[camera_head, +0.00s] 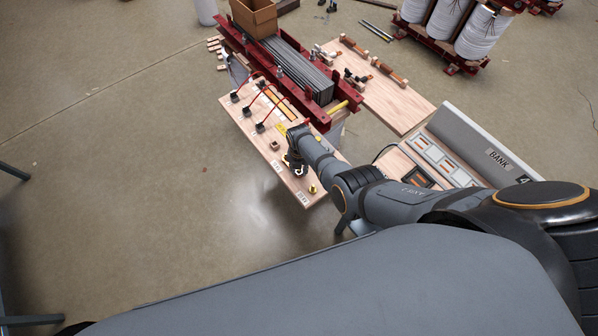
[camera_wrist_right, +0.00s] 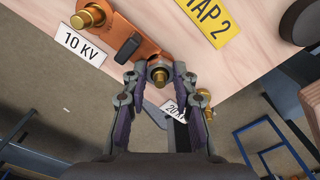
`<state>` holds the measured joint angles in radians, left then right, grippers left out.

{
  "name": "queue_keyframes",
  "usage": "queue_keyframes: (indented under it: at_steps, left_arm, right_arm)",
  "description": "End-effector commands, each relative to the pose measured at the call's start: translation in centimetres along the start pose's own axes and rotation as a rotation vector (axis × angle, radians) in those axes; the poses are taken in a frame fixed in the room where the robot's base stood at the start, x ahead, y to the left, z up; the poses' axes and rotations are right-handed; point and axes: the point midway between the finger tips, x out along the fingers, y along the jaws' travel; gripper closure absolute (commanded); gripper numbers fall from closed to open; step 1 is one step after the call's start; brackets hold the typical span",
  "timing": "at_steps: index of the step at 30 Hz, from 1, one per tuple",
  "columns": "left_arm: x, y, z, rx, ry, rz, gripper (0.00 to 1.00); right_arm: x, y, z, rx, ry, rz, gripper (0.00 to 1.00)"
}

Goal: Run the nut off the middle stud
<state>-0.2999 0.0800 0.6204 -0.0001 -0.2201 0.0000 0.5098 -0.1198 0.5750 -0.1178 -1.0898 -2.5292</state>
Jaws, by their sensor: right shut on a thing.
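My right gripper (camera_wrist_right: 158,78) is shut on the nut, with its fingers on both sides of the middle stud (camera_wrist_right: 158,74). A copper link (camera_wrist_right: 135,40) runs from this stud toward another brass stud (camera_wrist_right: 88,14) by the 10 KV label. A third brass stud (camera_wrist_right: 204,97) stands to the right, by the partly hidden 20 KV label. In the head view my right gripper (camera_head: 294,164) is over the near part of the wooden terminal board (camera_head: 258,138). My left gripper is not in view.
Red-leaded black clips (camera_head: 260,127) stand along the board. A red clamp frame (camera_head: 317,114) holds the laminated core behind it. The floor left of the board is clear.

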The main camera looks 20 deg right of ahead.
Motion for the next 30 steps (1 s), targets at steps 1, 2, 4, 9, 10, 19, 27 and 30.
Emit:
queue_keyframes:
  at_steps: [1,2,4,9,10,19,27,30]
  left_arm:
    - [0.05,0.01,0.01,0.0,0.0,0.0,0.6]
    - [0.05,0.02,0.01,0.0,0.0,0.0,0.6]
    - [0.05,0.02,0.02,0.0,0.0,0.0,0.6]
    - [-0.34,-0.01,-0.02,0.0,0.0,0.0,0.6]
    - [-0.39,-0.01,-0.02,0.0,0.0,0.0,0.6]
    - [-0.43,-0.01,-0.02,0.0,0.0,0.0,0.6]
    - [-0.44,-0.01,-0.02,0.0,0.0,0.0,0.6]
    - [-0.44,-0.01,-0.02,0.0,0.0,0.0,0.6]
  right_arm:
    - [0.16,-0.12,-0.14,0.001,0.003,-0.003,1.0]
    - [0.17,-0.12,-0.15,0.002,0.003,-0.003,1.0]
    - [0.17,-0.13,-0.15,0.002,0.003,-0.003,1.0]
    - [0.05,-0.16,-0.19,-0.185,0.005,-0.003,1.0]
    - [0.07,-0.17,-0.21,-0.235,0.006,-0.003,1.0]
    - [0.19,-0.15,-0.19,-0.4,0.005,-0.002,1.0]
    - [0.13,-0.11,-0.12,-0.397,0.003,-0.001,0.46]
    - [0.1,-0.08,-0.08,-0.397,0.002,-0.001,0.46]
